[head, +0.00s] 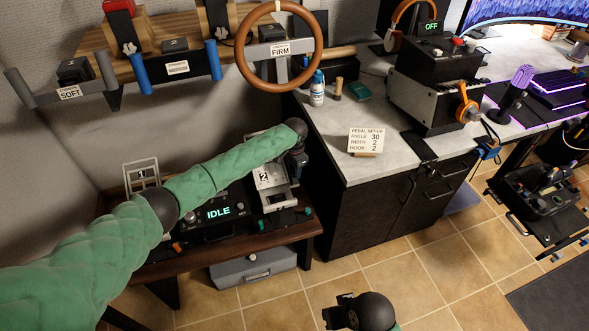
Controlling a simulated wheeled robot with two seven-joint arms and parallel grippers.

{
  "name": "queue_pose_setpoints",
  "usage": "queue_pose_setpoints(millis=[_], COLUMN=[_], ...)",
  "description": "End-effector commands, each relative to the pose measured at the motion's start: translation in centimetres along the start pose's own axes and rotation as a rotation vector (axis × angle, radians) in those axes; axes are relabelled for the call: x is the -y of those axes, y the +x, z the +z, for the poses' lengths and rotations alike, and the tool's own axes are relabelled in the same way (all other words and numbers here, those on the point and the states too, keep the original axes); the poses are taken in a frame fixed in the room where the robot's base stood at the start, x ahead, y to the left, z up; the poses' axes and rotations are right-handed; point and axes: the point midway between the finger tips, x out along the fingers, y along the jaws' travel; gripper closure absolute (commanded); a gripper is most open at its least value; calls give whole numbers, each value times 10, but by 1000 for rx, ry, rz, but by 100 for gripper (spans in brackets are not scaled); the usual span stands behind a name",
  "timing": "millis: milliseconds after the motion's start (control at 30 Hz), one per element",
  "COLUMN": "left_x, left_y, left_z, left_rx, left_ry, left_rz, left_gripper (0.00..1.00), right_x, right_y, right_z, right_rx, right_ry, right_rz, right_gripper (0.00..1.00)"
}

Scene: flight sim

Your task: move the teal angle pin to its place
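The teal angle pin cannot be picked out for certain. Small teal ends (307,210) show on a dark bar at the foot of the pedal unit marked 2 (272,190), on the low wooden table. My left arm reaches over that table, and my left gripper (298,167) hangs beside the top right of this pedal unit. Its fingers are dark and small, so I cannot see whether they are open or hold anything. My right gripper (338,316) is at the bottom edge above the floor; its fingers are not clear.
A control box reading IDLE (218,212) and a pedal marked 1 (142,174) stand left on the table. The grey counter (345,128) holds a PEDAL SET-UP card (366,139) reading angle 30, width 2, hook 2. A steering wheel (281,46) hangs above. Tiled floor at centre is open.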

Motion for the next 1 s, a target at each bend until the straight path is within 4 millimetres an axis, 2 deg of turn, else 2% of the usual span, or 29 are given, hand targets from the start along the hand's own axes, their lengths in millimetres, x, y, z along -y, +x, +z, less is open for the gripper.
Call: queue_pose_setpoints(millis=[33,133,167,367,567,833,867,933,1000], left_x=[0,0,0,0,0,-1,-1,-1,0], left_y=[0,0,0,4,28,30,30,30,30], left_z=[0,0,0,0,0,1,1,1,1], left_rx=[0,0,0,0,0,2,2,2,1], left_ry=[0,0,0,0,-2,0,0,0,0], left_rz=[0,0,0,0,1,1,1,1,1], left_gripper=[77,96,100,100,100,100,73,60,57], right_x=[0,0,0,0,3,7,7,6,5], right_y=[0,0,0,1,8,9,9,9,10], right_z=[0,0,0,-3,-7,-9,-9,-8,-6], right_rx=[0,-1,-1,-7,-32,-36,-36,-33,-31], right_ry=[0,0,0,-2,-8,-14,-14,-13,-11], right_rz=[0,-1,-1,0,-11,-17,-16,-16,-14], right_gripper=[64,64,64,64,64,64,64,64,64])
